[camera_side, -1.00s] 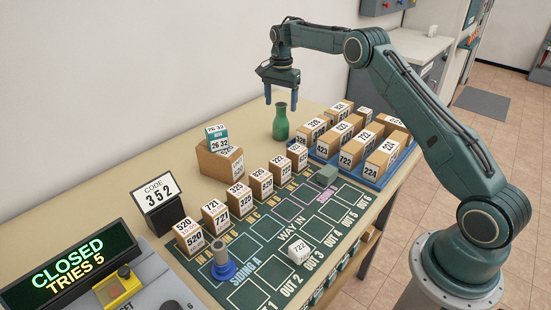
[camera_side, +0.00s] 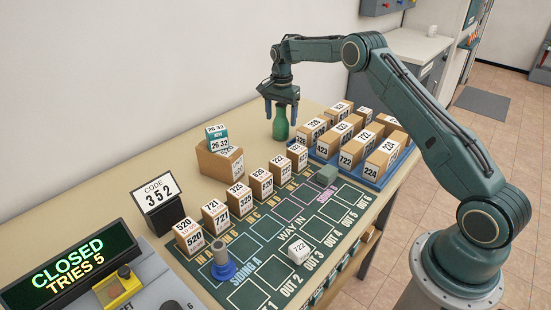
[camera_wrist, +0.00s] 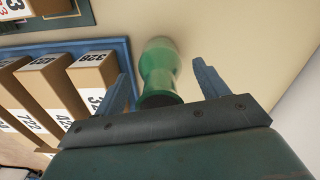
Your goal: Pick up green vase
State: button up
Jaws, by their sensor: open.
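The green vase (camera_side: 280,127) stands upright on the table near the wall, left of the blue tray. My gripper (camera_side: 282,115) is open and points down over the vase, its blue fingers on either side of the neck. In the wrist view the vase (camera_wrist: 160,70) shows between the two fingers of my gripper (camera_wrist: 160,80), with a gap to each finger. The upper part of the vase is partly hidden by the gripper in the side view.
A blue tray (camera_side: 372,184) with several numbered boxes stands close to the right of the vase. A row of numbered boxes (camera_side: 261,180) stands in front, along the green board (camera_side: 330,236). A larger brown box (camera_side: 217,160) is to the left.

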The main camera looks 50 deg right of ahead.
jog(key=shift+r, duration=0.1)
jog(key=c, duration=1.2)
jog(key=shift+r, duration=5)
